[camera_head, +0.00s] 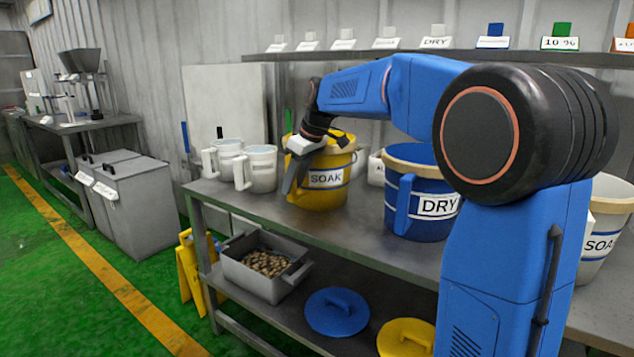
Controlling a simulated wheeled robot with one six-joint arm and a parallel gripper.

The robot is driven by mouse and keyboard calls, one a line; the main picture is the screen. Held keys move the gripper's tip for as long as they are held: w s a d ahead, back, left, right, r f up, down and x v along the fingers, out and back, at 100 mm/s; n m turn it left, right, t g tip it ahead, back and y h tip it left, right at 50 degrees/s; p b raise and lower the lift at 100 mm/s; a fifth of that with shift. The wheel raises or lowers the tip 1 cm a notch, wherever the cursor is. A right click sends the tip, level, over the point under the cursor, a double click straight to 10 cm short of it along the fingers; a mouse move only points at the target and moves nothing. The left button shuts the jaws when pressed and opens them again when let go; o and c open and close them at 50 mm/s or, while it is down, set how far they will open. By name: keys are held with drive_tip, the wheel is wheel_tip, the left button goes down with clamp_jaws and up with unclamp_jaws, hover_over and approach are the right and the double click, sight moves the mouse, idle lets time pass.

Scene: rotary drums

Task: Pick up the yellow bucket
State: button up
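The yellow bucket (321,193) stands upright on the metal table, with a white SOAK label and a pale stripe on its side. My gripper (291,187) reaches down at the bucket's left front side, close to its rim and wall. My wrist hides part of the bucket's rim and left side. The fingers are small and overlap the bucket in this view, so I cannot tell whether they are open or shut, or whether they touch it.
White pitchers (257,168) stand left of the bucket. A blue DRY bucket (425,217) stands to its right. The table (350,234) is bare in front. Below are a grey bin (243,275), a blue lid (337,312) and a yellow lid (404,340). A labelled shelf (380,54) runs above.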

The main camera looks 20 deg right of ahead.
drive_tip(key=shift+c, duration=0.6)
clamp_jaws()
drive_tip(key=shift+r, duration=0.15)
idle(0.6)
